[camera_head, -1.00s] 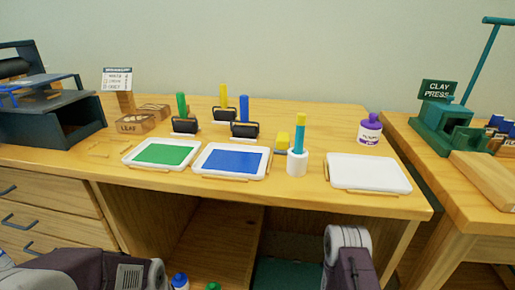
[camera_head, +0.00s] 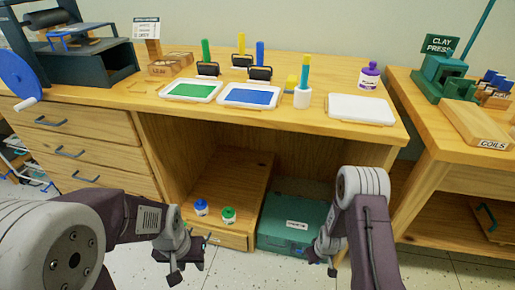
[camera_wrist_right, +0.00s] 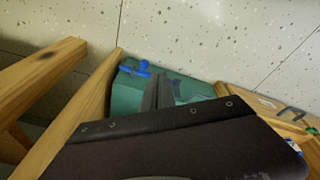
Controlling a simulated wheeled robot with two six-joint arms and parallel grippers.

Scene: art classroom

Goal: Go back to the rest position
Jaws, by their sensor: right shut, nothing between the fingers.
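My left gripper (camera_head: 180,262) hangs low in front of the desk, in the lower part of the head view. It is small and dark there, and I cannot tell how far its fingers are apart. My right gripper (camera_head: 325,258) hangs low in front of the teal box (camera_head: 290,215). In the right wrist view the right fingers (camera_wrist_right: 160,92) are together with nothing between them, with the teal box (camera_wrist_right: 195,88) behind. Neither gripper touches anything that I can see.
The wooden desk (camera_head: 290,115) bears a green tray (camera_head: 190,91), a blue tray (camera_head: 250,96), a white tray (camera_head: 360,109), rollers and a purple-capped jar (camera_head: 369,76). A blue-capped jar (camera_head: 201,207) and a green-capped jar (camera_head: 228,215) stand on the lower shelf. A clay-press table (camera_head: 450,155) stands right.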

